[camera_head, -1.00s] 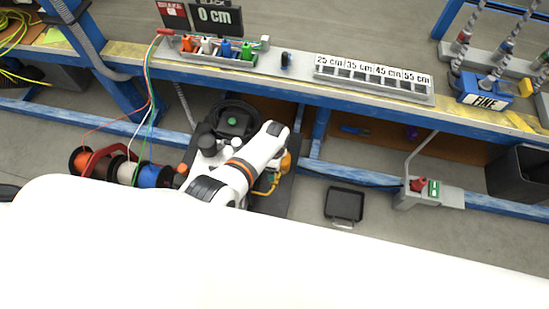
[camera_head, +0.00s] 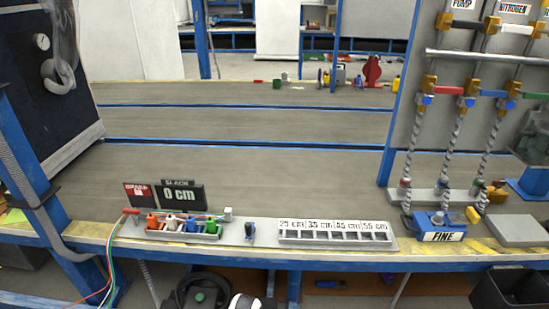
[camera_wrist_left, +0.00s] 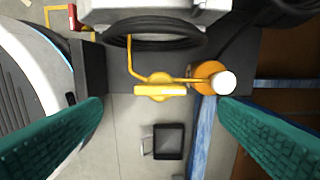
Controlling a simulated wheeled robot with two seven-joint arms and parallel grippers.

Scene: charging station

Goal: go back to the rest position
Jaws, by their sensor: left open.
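My left gripper (camera_wrist_left: 160,102) shows in the left wrist view, with its two green ribbed fingers spread wide at the left and right. Nothing is held between them. Beyond them are a yellow bent bar (camera_wrist_left: 160,90) with an orange and white round part, and a black tray (camera_wrist_left: 169,141) on the floor. In the head view, only a small white piece of my arm shows at the bottom edge, and no gripper shows. My right gripper is in neither view.
The workbench (camera_head: 360,262) crosses the head view, holding a tray of coloured connectors (camera_head: 183,236), a slotted length rack (camera_head: 337,239) and a blue FINE block (camera_head: 440,226). Hoses hang at the right. A black bin (camera_head: 505,290) stands at the lower right.

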